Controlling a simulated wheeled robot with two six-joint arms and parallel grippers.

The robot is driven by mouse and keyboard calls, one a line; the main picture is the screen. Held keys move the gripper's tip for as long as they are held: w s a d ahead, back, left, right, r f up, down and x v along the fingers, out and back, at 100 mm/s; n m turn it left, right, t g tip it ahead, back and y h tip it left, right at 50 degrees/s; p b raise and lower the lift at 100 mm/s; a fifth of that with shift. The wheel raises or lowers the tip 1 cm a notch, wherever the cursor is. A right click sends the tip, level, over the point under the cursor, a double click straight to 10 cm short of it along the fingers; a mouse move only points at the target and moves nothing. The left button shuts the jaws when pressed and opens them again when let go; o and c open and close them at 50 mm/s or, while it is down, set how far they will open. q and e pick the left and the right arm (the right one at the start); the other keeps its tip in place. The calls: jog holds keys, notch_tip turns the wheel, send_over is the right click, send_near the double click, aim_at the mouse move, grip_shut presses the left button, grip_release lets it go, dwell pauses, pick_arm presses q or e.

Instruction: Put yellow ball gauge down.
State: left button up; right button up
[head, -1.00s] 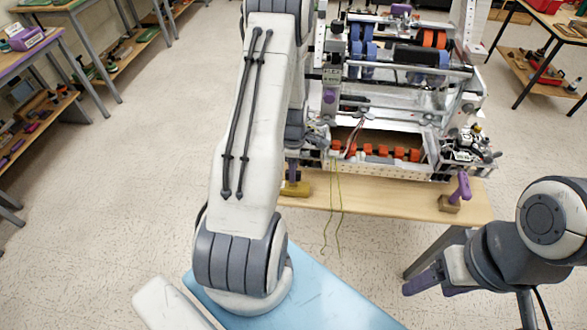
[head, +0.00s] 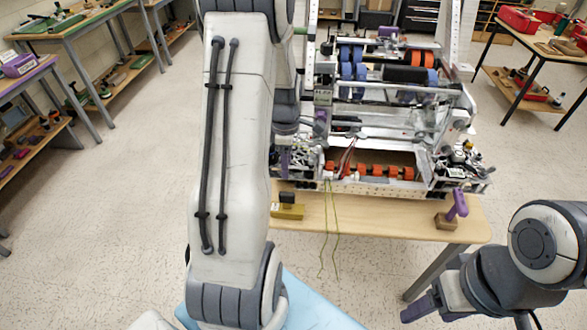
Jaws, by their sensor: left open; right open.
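A yellow block with a dark piece on top, which I take to be the yellow ball gauge (head: 287,212), rests on the front left of the wooden table (head: 375,222). My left gripper (head: 285,172) points down just above and behind it in the picture, with a small gap. Its purple fingers are open and hold nothing that I can see. My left arm hides part of the table's left end. My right gripper (head: 418,309) is open at the lower right, in front of the table and away from the gauge.
A large machine with rollers (head: 390,110) fills the back of the table. A purple-handled tool on a wooden block (head: 450,212) stands at the table's right front. Thin yellow-green cords (head: 330,235) hang over the front edge. The tabletop between gauge and tool is mostly clear.

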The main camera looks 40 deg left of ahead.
pick_arm(q)
jog(key=shift+r, duration=0.2)
jog(key=s+d+r+m, duration=0.1)
jog(key=d+r+m, duration=0.3)
jog(key=d+m, duration=0.45)
jog(key=s+d+r+m, duration=0.2)
jog(key=d+r+m, duration=0.3)
jog(key=d, duration=0.7)
jog(key=s+d+r+m, duration=0.1)
jog(key=s+d+m, duration=0.5)
jog(key=s+m, duration=0.2)
jog(key=s+d+r+m+h, duration=0.1)
jog(key=s+d+m, duration=0.5)
jog(key=s+m, duration=0.2)
jog(key=shift+s+m, duration=0.15)
jog(key=shift+m, duration=1)
jog(key=shift+r, duration=0.1)
